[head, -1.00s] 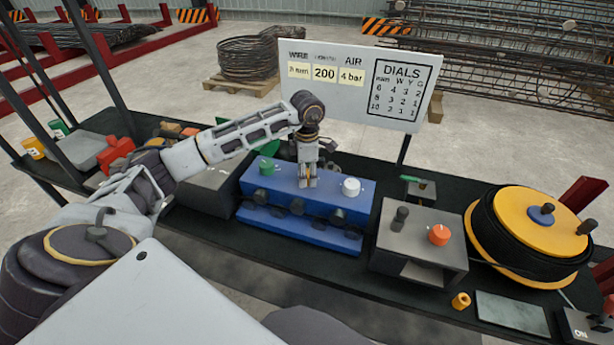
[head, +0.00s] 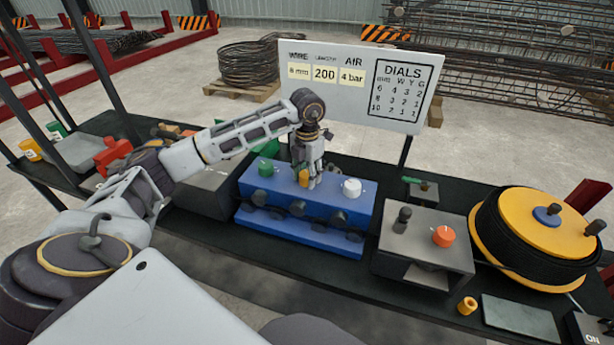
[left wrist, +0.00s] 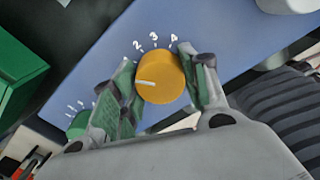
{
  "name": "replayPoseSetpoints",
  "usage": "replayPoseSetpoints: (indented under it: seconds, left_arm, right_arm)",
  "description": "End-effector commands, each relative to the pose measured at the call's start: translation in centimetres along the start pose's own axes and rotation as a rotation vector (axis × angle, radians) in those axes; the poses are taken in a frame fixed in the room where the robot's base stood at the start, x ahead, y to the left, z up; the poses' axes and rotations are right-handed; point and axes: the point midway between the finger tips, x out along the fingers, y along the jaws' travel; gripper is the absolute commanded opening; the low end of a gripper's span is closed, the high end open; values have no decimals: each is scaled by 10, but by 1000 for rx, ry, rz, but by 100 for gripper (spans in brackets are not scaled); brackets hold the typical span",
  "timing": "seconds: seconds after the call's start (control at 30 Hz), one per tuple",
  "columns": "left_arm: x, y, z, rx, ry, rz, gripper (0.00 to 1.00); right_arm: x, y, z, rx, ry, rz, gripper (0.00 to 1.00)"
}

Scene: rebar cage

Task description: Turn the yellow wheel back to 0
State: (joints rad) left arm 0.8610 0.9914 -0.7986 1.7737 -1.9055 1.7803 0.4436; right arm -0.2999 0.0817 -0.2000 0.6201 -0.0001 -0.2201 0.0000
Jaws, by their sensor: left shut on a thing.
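The yellow wheel (head: 303,177) is a round knob on top of the blue box (head: 255,190), between a green knob (head: 266,168) and a white knob (head: 351,187). In the left wrist view the yellow wheel (left wrist: 160,77) has a white pointer line towards the picture's left. The marks 2, 3 and 4 show along its far side; any lower marks are hidden by a finger. My left gripper (head: 309,180) is above the box with its fingers on both sides of the wheel, shut on it. My right gripper is not in view.
A sign (head: 350,85) with a dial table stands behind the box. To the right are a grey box with an orange knob (head: 443,236) and a yellow reel (head: 540,222). Red and green items lie at the left of the dark bench.

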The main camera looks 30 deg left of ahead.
Motion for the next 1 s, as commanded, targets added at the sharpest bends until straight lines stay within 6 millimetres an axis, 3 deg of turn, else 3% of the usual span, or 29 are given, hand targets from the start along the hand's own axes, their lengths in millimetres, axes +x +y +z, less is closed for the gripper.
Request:
replayPoseSetpoints:
  seconds: [0.5, 1.0]
  left_arm:
    - [-1, 0, 1, -336, -3, -1, 20]
    - [-1, 0, 1, -411, -3, 0, 20]
  right_arm:
    - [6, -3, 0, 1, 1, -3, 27]
    - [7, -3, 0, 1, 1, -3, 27]
